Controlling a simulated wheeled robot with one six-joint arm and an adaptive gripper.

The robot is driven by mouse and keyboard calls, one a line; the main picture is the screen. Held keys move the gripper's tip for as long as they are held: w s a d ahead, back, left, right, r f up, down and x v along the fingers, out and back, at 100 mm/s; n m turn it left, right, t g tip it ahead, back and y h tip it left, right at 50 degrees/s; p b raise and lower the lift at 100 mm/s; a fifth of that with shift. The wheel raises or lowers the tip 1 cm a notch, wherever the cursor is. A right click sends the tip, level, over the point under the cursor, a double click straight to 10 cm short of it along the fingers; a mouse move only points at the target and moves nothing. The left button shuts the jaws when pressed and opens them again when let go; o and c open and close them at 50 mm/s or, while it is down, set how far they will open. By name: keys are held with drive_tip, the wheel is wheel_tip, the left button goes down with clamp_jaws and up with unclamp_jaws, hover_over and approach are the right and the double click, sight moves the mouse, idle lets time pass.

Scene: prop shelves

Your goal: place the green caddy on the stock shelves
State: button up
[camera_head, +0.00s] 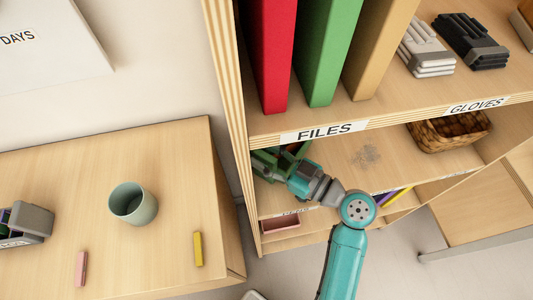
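The green caddy (268,165) is on the left side of the shelf unit, in the compartment below the "FILES" label. Only part of it shows, behind my gripper and under the upper board. My gripper (289,172) reaches into that compartment and its end is right at the caddy. The fingers are small, dark and partly hidden against it, so I cannot tell whether they are shut on it. I also cannot tell whether the caddy rests on the board. The stock shelves (400,124) fill the right of the view.
Red, green and tan files (331,45) and gloves (428,45) stand on the upper board. A wicker basket (449,132) sits right of my arm, with bare board between. A lower level holds a reddish tray (281,223). A table (130,255) at left carries a cup (133,203).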

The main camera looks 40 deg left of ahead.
drive_tip(key=shift+d+r, duration=0.1)
drive_tip(key=shift+r, duration=0.05)
drive_tip(key=d, duration=1.1)
drive_tip(key=shift+w+d, duration=0.35)
drive_tip(key=shift+d, duration=0.05)
drive_tip(key=shift+d, duration=0.1)
